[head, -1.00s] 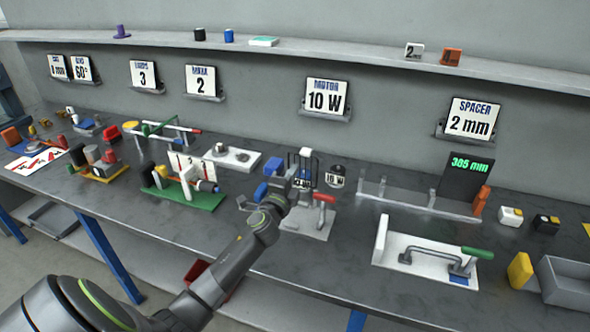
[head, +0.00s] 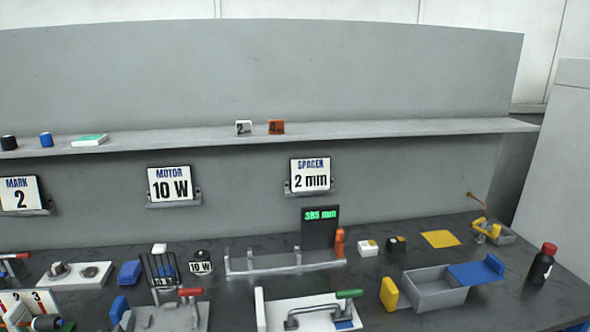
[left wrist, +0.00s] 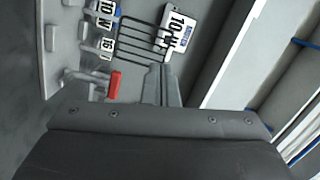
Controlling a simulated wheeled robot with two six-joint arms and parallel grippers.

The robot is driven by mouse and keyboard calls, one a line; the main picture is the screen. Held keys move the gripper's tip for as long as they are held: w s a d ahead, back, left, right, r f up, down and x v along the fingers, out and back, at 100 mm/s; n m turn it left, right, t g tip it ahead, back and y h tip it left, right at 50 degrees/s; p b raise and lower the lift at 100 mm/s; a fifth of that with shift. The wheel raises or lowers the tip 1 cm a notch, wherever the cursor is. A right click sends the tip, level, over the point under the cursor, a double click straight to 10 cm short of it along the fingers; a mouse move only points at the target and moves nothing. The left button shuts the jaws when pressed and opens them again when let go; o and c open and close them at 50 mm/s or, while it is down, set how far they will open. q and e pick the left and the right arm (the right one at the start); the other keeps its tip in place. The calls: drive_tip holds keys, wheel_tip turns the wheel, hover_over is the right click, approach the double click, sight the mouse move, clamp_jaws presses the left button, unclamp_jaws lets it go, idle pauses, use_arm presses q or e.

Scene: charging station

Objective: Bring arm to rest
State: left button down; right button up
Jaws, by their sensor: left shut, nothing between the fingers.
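My left gripper (left wrist: 160,72) shows in the left wrist view, its narrow grey fingers together with nothing between them. It points toward a black wire rack (left wrist: 145,40) and the 10 W sign (left wrist: 178,27), with a red handle (left wrist: 114,84) just left of the fingers in the picture. How far the fingers are from these things is hard to tell. In the head view neither my left arm nor my right arm shows. The black wire rack (head: 160,270) stands there at the lower left.
The dark bench holds a red-handled clamp fixture (head: 190,292), a clear rail (head: 285,262), a green-handled fixture (head: 348,293), a grey box (head: 432,292) with a blue flap and a dark bottle (head: 541,266). A shelf (head: 370,128) runs above. Bare bench shows at the right.

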use_arm(q)
drive_tip(key=s+d+f+n+g+h, duration=0.1)
drive_tip(key=s+d+f+n+g, duration=0.25)
drive_tip(key=s, duration=0.65)
drive_tip(key=s+d+f+n+g+h, duration=0.2)
drive_tip(key=s+f+n+g, duration=0.25)
drive_tip(key=s, duration=0.55)
drive_tip(key=s+d+f+n+g+h, duration=0.1)
drive_tip(key=s+d+f+n+g, duration=0.3)
drive_tip(key=s, duration=0.5)
wheel_tip(320, 180, down, 26)
drive_tip(key=s+a+g, duration=0.2)
drive_tip(key=a, duration=0.1)
drive_tip(key=s+d+f+g+h, duration=0.1)
drive_tip(key=s+f, duration=1.3)
drive_tip(key=shift+d+f, duration=0.35)
drive_tip(key=shift+d, duration=0.05)
